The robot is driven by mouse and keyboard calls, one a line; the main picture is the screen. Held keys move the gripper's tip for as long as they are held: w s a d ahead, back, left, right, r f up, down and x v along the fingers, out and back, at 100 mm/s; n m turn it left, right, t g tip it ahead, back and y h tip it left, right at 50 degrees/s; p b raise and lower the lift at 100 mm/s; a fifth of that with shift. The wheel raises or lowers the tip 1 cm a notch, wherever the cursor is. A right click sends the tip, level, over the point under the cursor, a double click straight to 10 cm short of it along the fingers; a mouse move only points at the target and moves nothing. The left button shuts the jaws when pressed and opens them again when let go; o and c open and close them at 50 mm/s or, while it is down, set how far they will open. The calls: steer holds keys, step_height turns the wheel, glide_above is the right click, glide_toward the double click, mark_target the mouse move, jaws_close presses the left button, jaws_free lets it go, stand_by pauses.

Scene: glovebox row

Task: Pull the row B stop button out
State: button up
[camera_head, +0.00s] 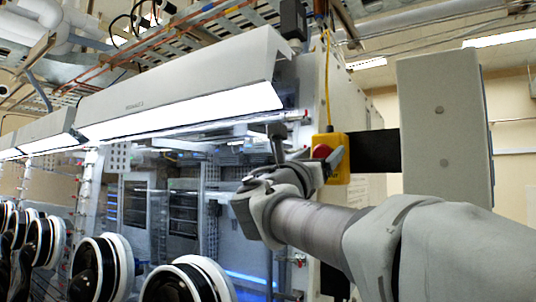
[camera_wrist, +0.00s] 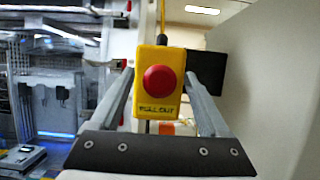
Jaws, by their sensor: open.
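The stop button is a red round knob (camera_wrist: 159,80) on a yellow box (camera_wrist: 171,56), with lettering that seems to read "PULL OUT" below the knob. In the head view the red knob (camera_head: 321,152) and yellow box (camera_head: 341,171) show just beyond my wrist, partly covered by it. My gripper (camera_wrist: 160,100) is open and empty in the wrist view. Its two fingers reach toward the box, one on each side of the knob, with clear gaps. I cannot tell how far the fingertips are from the knob. In the head view my gripper (camera_head: 276,135) is largely hidden by the wrist.
A black bracket (camera_head: 373,151) joins the yellow box to a large pale panel (camera_head: 442,130) on the right. A yellow cable (camera_head: 327,80) rises from the box. Glovebox windows and round glove ports (camera_head: 100,268) line the left.

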steer(key=shift+s, duration=0.1)
steer(key=shift+c, duration=0.3)
jaws_close()
